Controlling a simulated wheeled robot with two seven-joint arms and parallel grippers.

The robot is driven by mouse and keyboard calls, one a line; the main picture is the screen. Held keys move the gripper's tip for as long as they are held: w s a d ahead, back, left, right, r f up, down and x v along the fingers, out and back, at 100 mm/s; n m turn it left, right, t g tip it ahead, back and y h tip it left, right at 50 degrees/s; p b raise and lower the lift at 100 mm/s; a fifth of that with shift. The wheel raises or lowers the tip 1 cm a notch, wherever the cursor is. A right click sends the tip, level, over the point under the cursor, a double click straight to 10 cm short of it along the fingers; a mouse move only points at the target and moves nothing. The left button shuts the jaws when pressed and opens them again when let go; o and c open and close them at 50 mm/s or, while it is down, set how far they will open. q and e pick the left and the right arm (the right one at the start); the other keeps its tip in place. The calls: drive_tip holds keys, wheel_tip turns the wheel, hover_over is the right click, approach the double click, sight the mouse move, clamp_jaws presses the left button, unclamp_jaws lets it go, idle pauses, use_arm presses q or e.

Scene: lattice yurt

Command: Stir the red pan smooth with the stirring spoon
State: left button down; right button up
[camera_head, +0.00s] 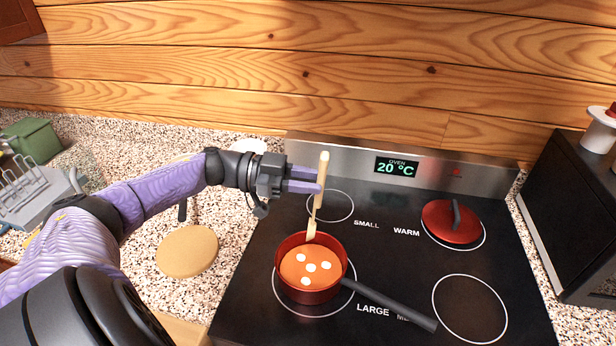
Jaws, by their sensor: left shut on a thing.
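The red pan (310,292) stands on the front left ring of the black stove, its dark handle pointing to the lower right. It holds an orange content (300,265) with several white lumps on its surface. My left gripper (318,181) is shut on the stirring spoon (323,166), a pale wooden stick held nearly upright. The spoon's lower end reaches the back inner edge of the pan; whether it dips into the orange content cannot be told. My right gripper is not in view.
A red lid (452,222) sits on the back right ring. The oven panel (400,166) reads 20 °C. A round wooden board (187,251) lies on the speckled counter under my left arm. A black box (580,200) stands to the right. The front right ring is free.

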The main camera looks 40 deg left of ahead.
use_arm(q)
wheel_tip(320, 180, down, 13)
drive_tip(key=b, duration=1)
drive_tip(key=shift+b, duration=0.4)
drive_tip(key=shift+r, duration=0.1)
